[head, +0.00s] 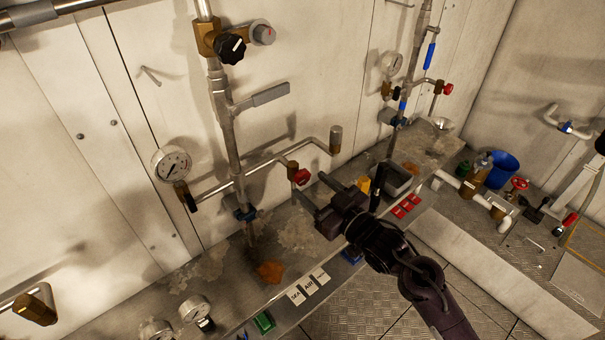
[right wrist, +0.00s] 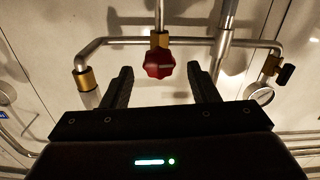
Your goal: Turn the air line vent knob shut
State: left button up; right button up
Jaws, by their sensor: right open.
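A red knob (head: 301,176) sits on a brass valve (head: 292,167) on the near wall pipework. I take it as the vent knob; no label on it is readable. In the right wrist view the red knob (right wrist: 159,64) shows beyond and between my two fingers. My right gripper (head: 309,186) is open and empty, its fingertips pointing at the knob from the front; the right wrist view shows the gripper (right wrist: 160,72) with a gap on each side of the knob. I cannot tell how far the fingertips reach along it. My left gripper is not in view.
A pressure gauge (head: 172,164), a black knob (head: 231,48) and a grey lever (head: 270,95) are on the same pipework. A capped pipe end (head: 335,139) stands right of the knob. Below is a metal bench (head: 210,283) with label cards (head: 309,287). A second line has another red knob (head: 448,89).

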aim_at(305, 181)
jog(key=shift+p+x, duration=0.5)
jog(key=shift+x, duration=1.85)
jog(key=shift+d, duration=0.1)
jog(key=shift+c, duration=0.4)
jog(key=c, duration=0.8)
jog(key=shift+m+p, duration=0.4)
jog(key=shift+m, duration=0.1)
jog(key=shift+c, duration=0.2)
jog(key=shift+m, duration=0.3)
jog(key=o, duration=0.9)
jog(key=shift+f, duration=0.1)
